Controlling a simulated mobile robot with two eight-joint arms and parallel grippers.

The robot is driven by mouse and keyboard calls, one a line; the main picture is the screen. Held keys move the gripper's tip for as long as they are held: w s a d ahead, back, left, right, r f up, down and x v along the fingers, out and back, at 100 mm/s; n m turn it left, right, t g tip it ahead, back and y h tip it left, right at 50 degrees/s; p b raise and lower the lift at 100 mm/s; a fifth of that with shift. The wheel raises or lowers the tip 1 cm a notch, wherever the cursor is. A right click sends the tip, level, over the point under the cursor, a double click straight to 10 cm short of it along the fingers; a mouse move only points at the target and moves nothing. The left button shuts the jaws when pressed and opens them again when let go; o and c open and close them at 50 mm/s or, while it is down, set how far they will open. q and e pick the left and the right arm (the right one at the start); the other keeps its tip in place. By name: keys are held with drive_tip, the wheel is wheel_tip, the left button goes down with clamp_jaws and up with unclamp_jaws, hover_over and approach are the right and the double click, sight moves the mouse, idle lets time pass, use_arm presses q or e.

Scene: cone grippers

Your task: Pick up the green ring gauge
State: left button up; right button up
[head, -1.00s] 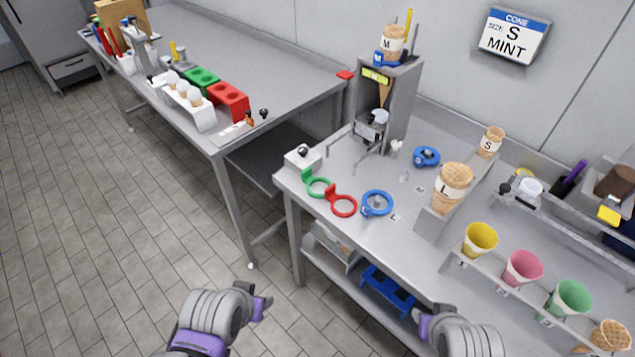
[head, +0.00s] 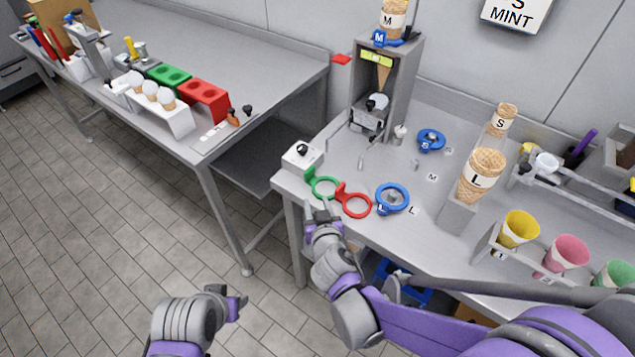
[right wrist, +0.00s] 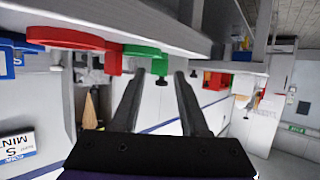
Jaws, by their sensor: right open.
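The green ring gauge (head: 324,187) lies at the left end of the right-hand counter, its tab by a white block (head: 302,156) with a black knob. It also shows in the right wrist view (right wrist: 143,50), where it appears beyond the fingers. The red ring gauge (head: 355,204) lies right beside it. My right gripper (head: 319,213) is open and empty at the counter's front edge, just in front of the green and red rings. My left gripper (head: 238,301) is low over the floor, away from the counter; its finger gap is unclear.
Blue ring gauges (head: 393,198) and (head: 431,140) lie to the right on the counter. A grey dispenser (head: 388,85) stands behind. Cone holders (head: 481,175) and coloured cups (head: 519,229) are at the right. A second table (head: 255,75) stands at the left with a gap between.

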sight(313, 188)
drive_tip(key=shift+d+x, duration=0.2)
drive_tip(key=shift+x, duration=2.95)
drive_tip(key=shift+s, duration=0.1)
clamp_jaws()
